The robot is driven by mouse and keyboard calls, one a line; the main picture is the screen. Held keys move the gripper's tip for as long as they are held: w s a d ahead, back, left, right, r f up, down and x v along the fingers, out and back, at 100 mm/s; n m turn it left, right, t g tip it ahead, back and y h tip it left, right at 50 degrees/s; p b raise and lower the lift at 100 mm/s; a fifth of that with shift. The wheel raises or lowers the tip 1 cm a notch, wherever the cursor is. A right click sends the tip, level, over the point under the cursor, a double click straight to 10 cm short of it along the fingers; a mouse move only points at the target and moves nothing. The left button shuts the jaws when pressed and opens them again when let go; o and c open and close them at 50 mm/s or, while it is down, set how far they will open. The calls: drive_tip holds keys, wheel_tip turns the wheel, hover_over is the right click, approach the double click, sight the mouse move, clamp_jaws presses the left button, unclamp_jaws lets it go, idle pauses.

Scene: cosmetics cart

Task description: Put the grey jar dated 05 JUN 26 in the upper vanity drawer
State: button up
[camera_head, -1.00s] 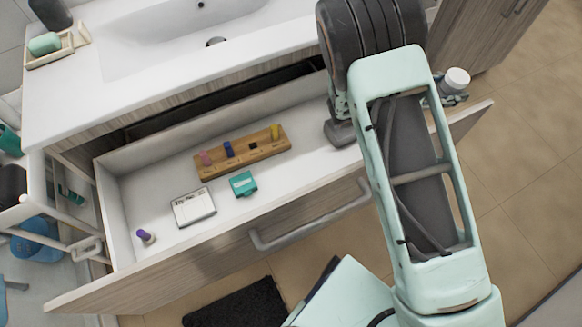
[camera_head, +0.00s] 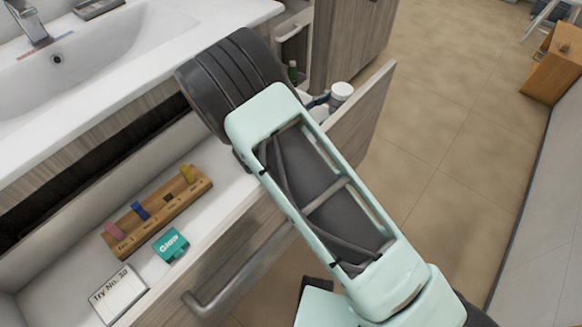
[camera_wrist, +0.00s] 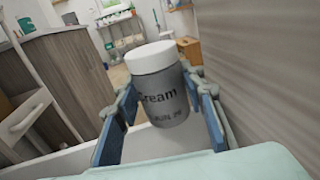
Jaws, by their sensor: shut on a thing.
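A grey jar with a white lid (camera_wrist: 163,100) is held in my gripper (camera_wrist: 163,108), between its blue-padded fingers. The label reads "Cream", with a smaller date line below it, only partly legible. In the head view, the jar's white lid (camera_head: 341,91) shows beyond my arm, with part of my gripper (camera_head: 320,102) beside it, near the right end of the open vanity drawer (camera_head: 222,200). My arm hides part of the drawer's right end. I cannot tell how high the jar is above the drawer.
The drawer's front panel (camera_head: 362,110) stands close to the jar. The sink counter (camera_head: 150,70) overhangs the drawer's back.

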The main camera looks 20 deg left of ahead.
drive_tip(key=s+a+f+b, duration=0.1)
drive_tip(key=s+f, duration=0.3)
drive_tip(key=s+a+f+b, duration=0.2)
drive_tip(key=s+f, duration=0.2)
drive_tip(key=s+a+f+b, duration=0.1)
drive_tip(key=s+f, duration=0.2)
drive_tip(key=f, duration=0.1)
drive_tip(key=shift+s+a, duration=0.15)
drive_tip(key=shift+s, duration=0.25)
drive_tip(key=shift+f, duration=0.15)
drive_tip(key=shift+f+b, duration=0.6)
drive_tip(key=shift+b, duration=0.05)
